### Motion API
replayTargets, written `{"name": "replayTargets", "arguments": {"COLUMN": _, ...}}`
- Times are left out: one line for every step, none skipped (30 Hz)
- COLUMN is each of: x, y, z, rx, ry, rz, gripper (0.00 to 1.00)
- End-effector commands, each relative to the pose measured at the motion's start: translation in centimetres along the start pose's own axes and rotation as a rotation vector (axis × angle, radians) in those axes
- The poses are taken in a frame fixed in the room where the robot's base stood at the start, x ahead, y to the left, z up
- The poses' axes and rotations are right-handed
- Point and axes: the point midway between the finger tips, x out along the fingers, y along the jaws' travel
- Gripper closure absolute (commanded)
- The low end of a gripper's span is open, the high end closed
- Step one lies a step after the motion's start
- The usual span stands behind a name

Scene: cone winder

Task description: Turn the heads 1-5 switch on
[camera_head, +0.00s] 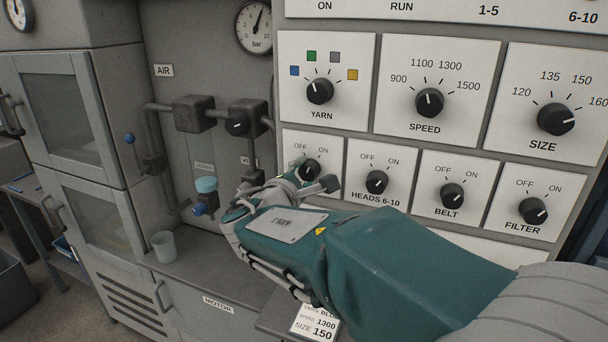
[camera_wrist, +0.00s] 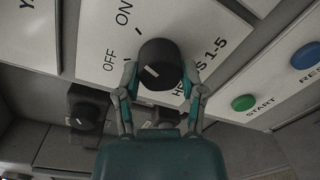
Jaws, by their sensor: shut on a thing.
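The heads 1-5 switch (camera_wrist: 158,62) is a round black knob on a white plate lettered "HEADS 1-5", with OFF and ON marks. In the wrist view its white pointer line lies toward the OFF side, away from ON. My gripper (camera_wrist: 160,78) is shut on this knob, one finger on each side. In the head view the same knob (camera_head: 310,168) shows just above my gripper (camera_head: 308,186), which hides its name and part of its plate.
The heads 6-10 (camera_head: 376,182), belt (camera_head: 452,195) and filter (camera_head: 533,210) knobs are to the right. Yarn (camera_head: 320,91), speed (camera_head: 429,103) and size (camera_head: 556,119) knobs are above. A green start button (camera_wrist: 244,102) and blue button (camera_wrist: 306,56) are nearby. A cup (camera_head: 163,246) stands on the ledge.

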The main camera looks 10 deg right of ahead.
Motion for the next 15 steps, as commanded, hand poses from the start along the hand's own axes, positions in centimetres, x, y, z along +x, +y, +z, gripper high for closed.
{"name": "replayTargets", "arguments": {"x": 0.0, "y": 0.04, "z": -0.02, "rx": 0.027, "ry": 0.003, "rz": 0.0, "gripper": 0.96}}
{"name": "replayTargets", "arguments": {"x": 0.0, "y": 0.03, "z": -0.02, "rx": 0.044, "ry": 0.003, "rz": 0.0, "gripper": 0.96}}
{"name": "replayTargets", "arguments": {"x": 0.0, "y": 0.04, "z": -0.02, "rx": 0.062, "ry": 0.004, "rz": 0.0, "gripper": 0.96}}
{"name": "replayTargets", "arguments": {"x": 0.0, "y": 0.03, "z": -0.02, "rx": 0.076, "ry": 0.005, "rz": 0.0, "gripper": 0.96}}
{"name": "replayTargets", "arguments": {"x": 0.0, "y": 0.04, "z": -0.02, "rx": 0.087, "ry": 0.006, "rz": 0.0, "gripper": 0.96}}
{"name": "replayTargets", "arguments": {"x": 0.0, "y": 0.03, "z": -0.02, "rx": 0.103, "ry": 0.006, "rz": -0.001, "gripper": 0.96}}
{"name": "replayTargets", "arguments": {"x": 0.0, "y": 0.03, "z": -0.03, "rx": 0.112, "ry": 0.007, "rz": -0.001, "gripper": 0.96}}
{"name": "replayTargets", "arguments": {"x": 0.0, "y": 0.03, "z": -0.03, "rx": 0.12, "ry": 0.007, "rz": -0.001, "gripper": 0.96}}
{"name": "replayTargets", "arguments": {"x": 0.0, "y": 0.02, "z": -0.03, "rx": 0.131, "ry": 0.008, "rz": -0.001, "gripper": 0.96}}
{"name": "replayTargets", "arguments": {"x": 0.0, "y": 0.02, "z": -0.03, "rx": 0.137, "ry": 0.008, "rz": -0.001, "gripper": 0.96}}
{"name": "replayTargets", "arguments": {"x": 0.0, "y": 0.01, "z": -0.03, "rx": 0.142, "ry": 0.008, "rz": -0.001, "gripper": 0.96}}
{"name": "replayTargets", "arguments": {"x": 0.0, "y": 0.01, "z": -0.03, "rx": 0.147, "ry": 0.008, "rz": -0.002, "gripper": 0.96}}
{"name": "replayTargets", "arguments": {"x": 0.0, "y": 0.0, "z": -0.03, "rx": 0.151, "ry": 0.009, "rz": -0.002, "gripper": 0.96}}
{"name": "replayTargets", "arguments": {"x": 0.0, "y": 0.0, "z": -0.03, "rx": 0.154, "ry": 0.009, "rz": -0.002, "gripper": 0.96}}
{"name": "replayTargets", "arguments": {"x": 0.0, "y": -0.01, "z": -0.03, "rx": 0.157, "ry": 0.009, "rz": -0.002, "gripper": 0.96}}
